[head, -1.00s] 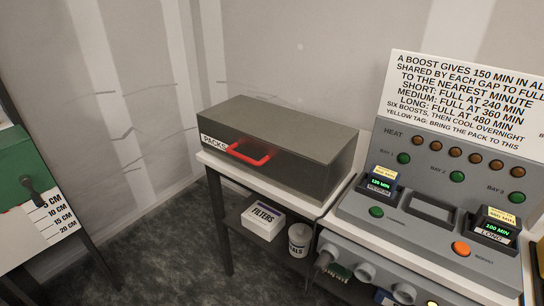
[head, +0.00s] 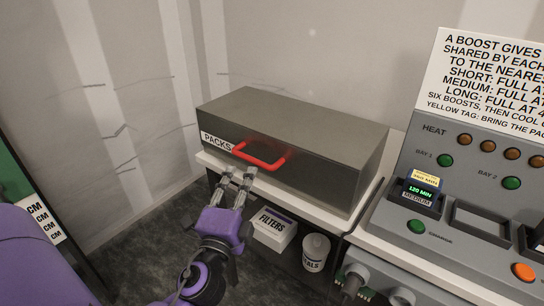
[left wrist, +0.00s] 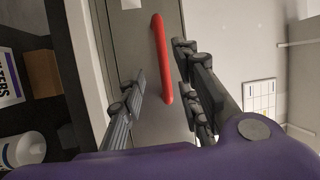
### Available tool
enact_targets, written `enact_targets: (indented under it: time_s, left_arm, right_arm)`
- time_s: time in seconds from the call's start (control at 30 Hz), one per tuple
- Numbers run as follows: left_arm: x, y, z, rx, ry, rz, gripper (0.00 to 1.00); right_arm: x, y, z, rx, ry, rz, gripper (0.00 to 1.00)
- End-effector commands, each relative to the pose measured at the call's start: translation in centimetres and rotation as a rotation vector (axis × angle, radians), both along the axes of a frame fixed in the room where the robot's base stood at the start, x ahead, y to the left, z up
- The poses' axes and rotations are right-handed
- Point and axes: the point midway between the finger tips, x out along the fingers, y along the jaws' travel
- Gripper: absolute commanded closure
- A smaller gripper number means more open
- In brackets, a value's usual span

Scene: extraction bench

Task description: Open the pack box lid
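The pack box (head: 300,140) is a dark grey box with its lid shut, labelled PACKS, on a white-topped stand. A red handle (head: 262,160) is on its front. My left gripper (head: 240,174) is just in front of and slightly below the handle in the head view, its fingers pointing at it. In the left wrist view the red handle (left wrist: 162,60) lies between the two spread fingers of my left gripper (left wrist: 160,88); they look apart from it. My right gripper is not in view.
The charging bench (head: 450,250) with bays and buttons stands to the right of the box. A FILTERS box (head: 275,228) and a SEALS tub (head: 315,252) sit on the shelf below. A wall is close behind.

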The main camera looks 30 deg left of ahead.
Motion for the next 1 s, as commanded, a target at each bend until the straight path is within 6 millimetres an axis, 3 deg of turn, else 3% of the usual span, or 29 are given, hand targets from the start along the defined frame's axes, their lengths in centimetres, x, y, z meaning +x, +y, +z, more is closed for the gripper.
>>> enact_targets:
  time_s: [0.17,0.6,0.97,1.0]
  left_arm:
    - [0.9,0.3,0.6,0.054,0.004,0.011,0.69]
    - [6.7,2.2,1.7,0.051,0.004,0.01,0.69]
    - [7.2,2.4,1.6,0.049,0.007,0.011,0.69]
    - [7.2,2.4,1.6,0.049,0.007,0.011,0.75]
  right_arm:
    - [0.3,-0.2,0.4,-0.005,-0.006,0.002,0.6]
    - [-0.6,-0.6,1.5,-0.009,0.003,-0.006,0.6]
    - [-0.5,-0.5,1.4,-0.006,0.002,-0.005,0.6]
    - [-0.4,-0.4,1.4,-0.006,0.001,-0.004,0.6]
